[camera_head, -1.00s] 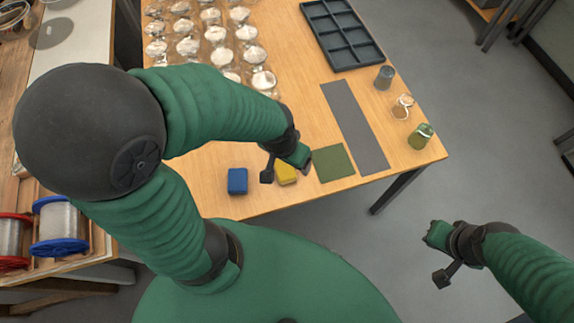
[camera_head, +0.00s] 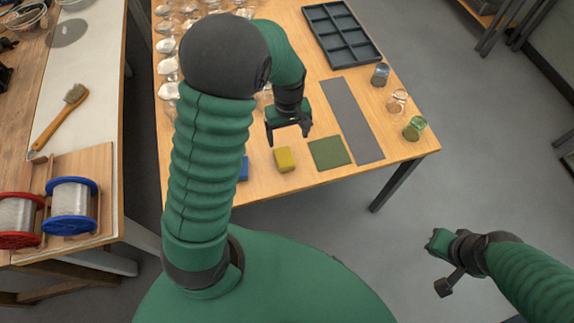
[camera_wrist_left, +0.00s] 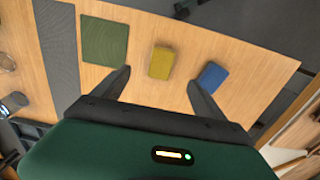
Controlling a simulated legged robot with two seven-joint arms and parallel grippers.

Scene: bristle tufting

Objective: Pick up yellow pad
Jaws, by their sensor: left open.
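The yellow pad (camera_head: 285,159) lies on the wooden table near its front edge, between the blue pad and the green mat. In the left wrist view the yellow pad (camera_wrist_left: 161,63) shows ahead, between the lines of the two fingers. My left gripper (camera_head: 290,136) is open and empty, behind the pad as the head view shows it and apart from it. It also shows in the left wrist view (camera_wrist_left: 160,88). My right gripper (camera_head: 436,264) is off the table at the lower right; its jaw gap is unclear.
The blue pad (camera_head: 243,169) is partly hidden by my left arm. A green mat (camera_head: 329,153) and a grey strip (camera_head: 352,120) lie right of the yellow pad. Jars (camera_head: 414,128) stand at the right edge, and a dark divided tray (camera_head: 341,35) at the back.

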